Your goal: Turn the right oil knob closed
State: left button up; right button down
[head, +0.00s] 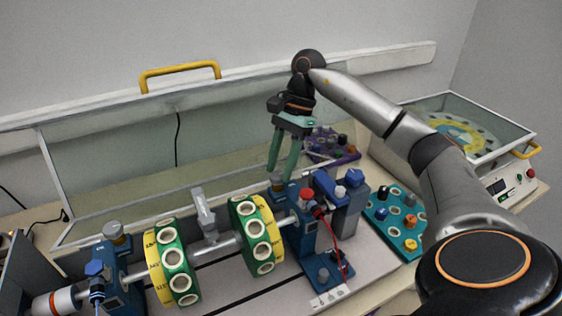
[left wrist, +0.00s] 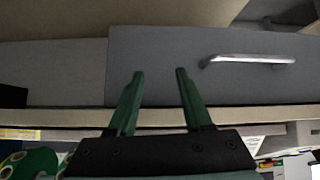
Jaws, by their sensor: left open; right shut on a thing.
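The right oil knob (head: 277,181) is a grey cap on top of the right blue bearing block. My right gripper (head: 284,174) comes down from above with its green fingers around the knob and is shut on it. The fingers partly cover the knob, so its turn angle cannot be read. A similar grey left oil knob (head: 115,231) sits on the left blue block. In the left wrist view my left gripper (left wrist: 159,72) is open and empty, in front of a grey drawer front (left wrist: 240,85) with a metal handle (left wrist: 248,60).
A shaft with two green-and-yellow discs (head: 172,262) runs between the blocks. A raised clear cover with a yellow handle (head: 180,72) stands behind. A teal tray (head: 383,222) and a purple tray (head: 350,152) with small parts lie to the right. A red cable hangs near the right block.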

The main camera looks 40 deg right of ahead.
dwell(0.5)
jog(key=shift+c, duration=2.1)
grip_release()
jog(key=p+v, duration=0.2)
jog(key=v, duration=1)
jog(key=shift+r+p, duration=0.25)
jog(key=shift+p, duration=0.05)
